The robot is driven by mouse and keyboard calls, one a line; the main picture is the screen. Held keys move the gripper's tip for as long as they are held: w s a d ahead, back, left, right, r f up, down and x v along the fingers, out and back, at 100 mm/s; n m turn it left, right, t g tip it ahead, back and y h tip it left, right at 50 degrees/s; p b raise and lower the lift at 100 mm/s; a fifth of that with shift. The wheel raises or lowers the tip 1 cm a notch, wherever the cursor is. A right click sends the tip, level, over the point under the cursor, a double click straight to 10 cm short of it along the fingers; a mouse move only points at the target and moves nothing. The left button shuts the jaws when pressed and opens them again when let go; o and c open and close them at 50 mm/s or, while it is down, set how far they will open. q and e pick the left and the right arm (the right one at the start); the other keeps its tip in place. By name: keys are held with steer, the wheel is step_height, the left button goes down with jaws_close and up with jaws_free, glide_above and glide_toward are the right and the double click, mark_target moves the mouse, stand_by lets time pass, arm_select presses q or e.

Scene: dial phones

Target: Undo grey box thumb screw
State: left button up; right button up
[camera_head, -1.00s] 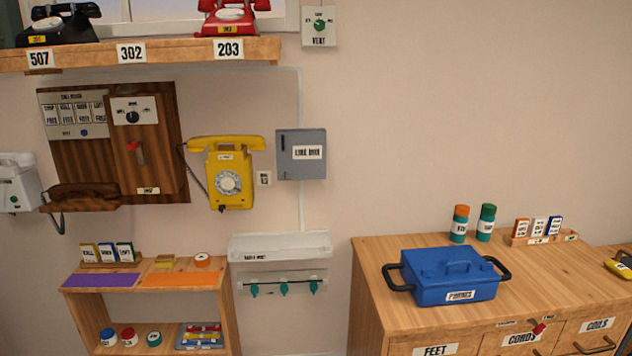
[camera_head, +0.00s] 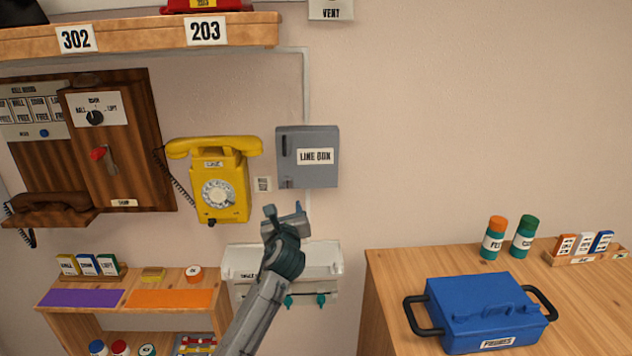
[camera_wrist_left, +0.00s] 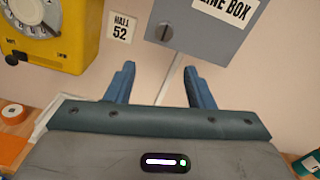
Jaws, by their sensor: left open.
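The grey box (camera_head: 308,172), labelled LINE BOX, is fixed to the wall right of the yellow phone, with its door shut. In the left wrist view the box (camera_wrist_left: 208,30) is at the top, and a dark slotted thumb screw (camera_wrist_left: 164,33) shows at its lower left corner. My left gripper (camera_head: 286,212) is just below the box in the head view. In the left wrist view its two fingers (camera_wrist_left: 158,85) are apart with nothing between them, below the screw and not touching it. My right gripper is not in view.
The yellow wall phone (camera_head: 218,180) hangs left of the box, with a small HALL 52 tag (camera_wrist_left: 121,27) between them. A white wall tray (camera_head: 325,262) is below. A wooden cabinet (camera_head: 385,285) with a blue toolbox (camera_head: 482,312) stands at right. The wall right of the box is bare.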

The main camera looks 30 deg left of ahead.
mark_target(288, 184)
arm_select(q)
steer(key=x, duration=0.3)
steer(key=r+p+x, duration=0.1)
steer(key=x, duration=0.2)
steer(key=p+x, duration=0.1)
steer(key=x, duration=0.2)
steer(key=shift+w+d+r, duration=0.1)
steer(key=shift+r, duration=0.2)
steer(key=shift+w+a, duration=0.3)
steer(key=shift+w, duration=0.2)
steer(key=c, duration=0.8)
steer(key=shift+c, duration=0.9)
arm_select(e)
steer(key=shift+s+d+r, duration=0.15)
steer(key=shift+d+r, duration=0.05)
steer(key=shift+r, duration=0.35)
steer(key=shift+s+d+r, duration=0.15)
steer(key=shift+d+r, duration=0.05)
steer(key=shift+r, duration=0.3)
